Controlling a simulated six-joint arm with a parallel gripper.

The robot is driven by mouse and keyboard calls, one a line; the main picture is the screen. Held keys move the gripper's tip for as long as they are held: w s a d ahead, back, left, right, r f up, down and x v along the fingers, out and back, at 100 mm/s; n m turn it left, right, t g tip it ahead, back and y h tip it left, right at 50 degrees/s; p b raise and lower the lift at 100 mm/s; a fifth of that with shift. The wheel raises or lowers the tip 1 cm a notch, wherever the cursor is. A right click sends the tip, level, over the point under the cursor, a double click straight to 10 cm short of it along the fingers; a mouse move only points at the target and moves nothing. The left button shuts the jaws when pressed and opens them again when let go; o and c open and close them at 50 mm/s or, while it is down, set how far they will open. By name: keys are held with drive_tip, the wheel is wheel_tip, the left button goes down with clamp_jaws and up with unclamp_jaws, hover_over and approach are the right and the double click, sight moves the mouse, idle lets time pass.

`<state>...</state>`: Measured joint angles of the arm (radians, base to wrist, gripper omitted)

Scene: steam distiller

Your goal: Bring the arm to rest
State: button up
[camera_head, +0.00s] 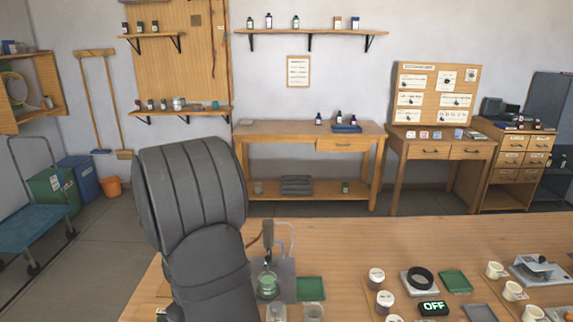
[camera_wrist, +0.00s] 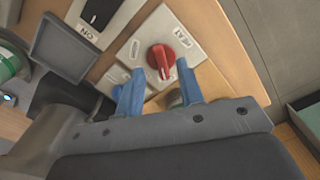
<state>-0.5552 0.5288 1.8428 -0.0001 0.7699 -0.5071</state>
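My gripper (camera_wrist: 159,68) shows in the wrist view with its two blue fingers spread apart. Nothing is held between them. A red knob (camera_wrist: 163,60) on a pale grey plate shows beyond and between the fingertips; I cannot tell how far it is from them. In the head view my dark grey arm rises at the left of the wooden bench (camera_head: 380,240) and hides the gripper. The distiller's flask (camera_head: 268,284) with green liquid stands just right of the arm, with thin tubes above it.
In the wrist view, a dark switch (camera_wrist: 98,14) and a dark square tray (camera_wrist: 65,50) lie near the knob.

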drive_tip(key=shift+f, duration=1.6)
wheel_tip(320, 180, up, 18)
wheel_tip(320, 180, down, 18)
drive_tip(key=shift+f, duration=0.1)
drive_tip(key=m, duration=0.4)
drive_tip(key=shift+s+a, duration=0.1)
drive_tip(key=m, duration=0.4)
drive_tip(key=shift+a, duration=0.1)
